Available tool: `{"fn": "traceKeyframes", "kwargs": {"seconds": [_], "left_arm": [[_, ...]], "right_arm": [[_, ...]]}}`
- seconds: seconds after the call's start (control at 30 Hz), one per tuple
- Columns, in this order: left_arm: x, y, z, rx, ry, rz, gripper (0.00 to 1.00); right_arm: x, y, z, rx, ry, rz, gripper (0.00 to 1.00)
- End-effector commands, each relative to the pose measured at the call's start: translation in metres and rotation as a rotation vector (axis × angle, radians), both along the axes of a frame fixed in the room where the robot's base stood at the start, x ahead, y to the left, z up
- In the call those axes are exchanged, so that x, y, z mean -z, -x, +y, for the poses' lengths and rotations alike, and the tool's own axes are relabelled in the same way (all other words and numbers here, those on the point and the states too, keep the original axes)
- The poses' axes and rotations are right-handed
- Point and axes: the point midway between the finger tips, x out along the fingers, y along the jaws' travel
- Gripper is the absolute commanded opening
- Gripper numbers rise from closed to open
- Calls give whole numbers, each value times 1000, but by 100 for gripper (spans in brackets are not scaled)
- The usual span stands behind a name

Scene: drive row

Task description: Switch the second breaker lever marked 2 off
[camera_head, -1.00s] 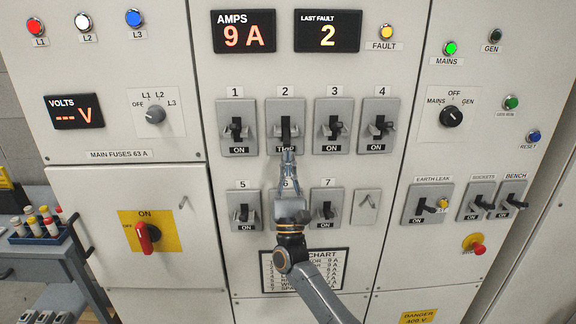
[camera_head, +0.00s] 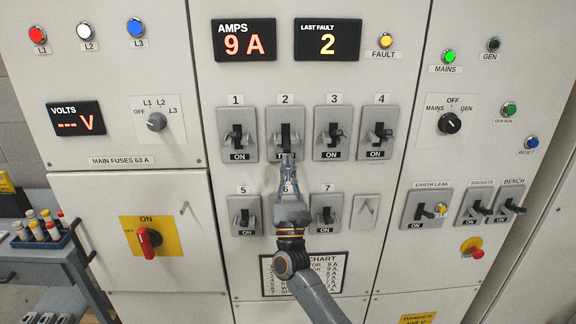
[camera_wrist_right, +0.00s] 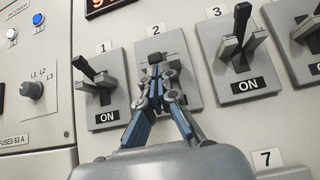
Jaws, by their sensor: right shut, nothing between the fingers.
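The second breaker (camera_head: 271,128), under the label 2, is a grey plate with a dark lever (camera_head: 286,134) in the middle of the upper row. The label below its lever is mostly hidden by my gripper. My right gripper (camera_head: 288,157) is shut and empty, with its fingertips just below the lever. In the right wrist view the gripper (camera_wrist_right: 154,72) covers most of the second breaker, and the dark lever end (camera_wrist_right: 155,58) shows just above the fingertips. I cannot tell whether they touch. My left gripper is not in view.
Breaker 1 (camera_head: 237,138) and breaker 3 (camera_head: 335,136) stand close on either side, both labelled ON. Breaker 4 (camera_head: 379,135) is further right. Breaker 7 (camera_head: 327,215) is below, and breaker 6 is largely hidden behind my arm. The last fault display (camera_head: 327,40) reads 2.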

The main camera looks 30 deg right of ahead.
Motion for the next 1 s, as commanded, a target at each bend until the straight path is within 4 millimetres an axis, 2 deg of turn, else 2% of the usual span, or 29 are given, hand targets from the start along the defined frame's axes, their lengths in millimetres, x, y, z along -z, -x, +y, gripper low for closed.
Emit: {"fn": "traceKeyframes", "kwargs": {"seconds": [0.2,0.73,1.0], "left_arm": [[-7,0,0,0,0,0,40],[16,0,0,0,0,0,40],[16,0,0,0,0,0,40]], "right_arm": [[-11,4,2,0,-15,24,0],[-43,9,5,0,-14,22,0],[-42,8,6,1,-14,24,0]]}}
